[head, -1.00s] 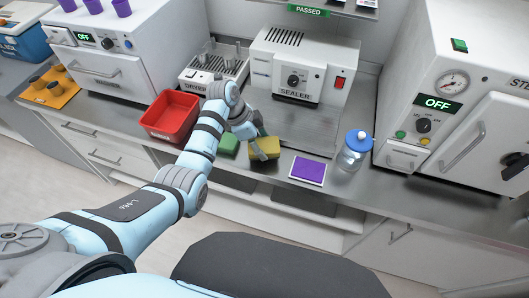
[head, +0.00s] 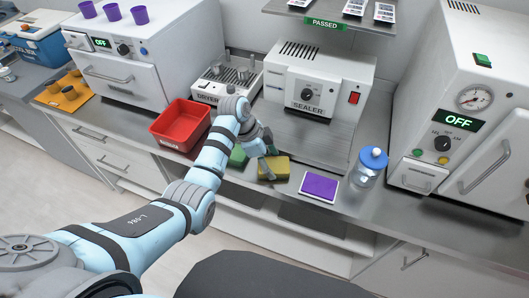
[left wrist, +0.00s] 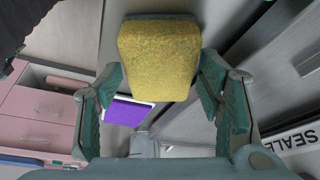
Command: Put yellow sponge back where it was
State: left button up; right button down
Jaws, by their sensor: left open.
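The yellow sponge (head: 274,168) lies on the steel counter (head: 240,184) near its front edge, between a green sponge (head: 238,156) and a white-edged purple pad (head: 320,187). In the left wrist view the yellow sponge (left wrist: 160,55) shows between and beyond the open fingers (left wrist: 162,90). I cannot tell whether a finger touches it. The purple pad also shows there (left wrist: 125,110). My right gripper is not in view.
A red bin (head: 180,125) stands left of the sponges, and a dryer rack (head: 222,85) behind it. The sealer (head: 315,80) is at the back. A blue-lidded jar (head: 370,167) stands right of the pad.

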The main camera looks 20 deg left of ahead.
pick_arm(q)
jog(key=v, duration=1.1)
jog(key=shift+p, duration=0.45)
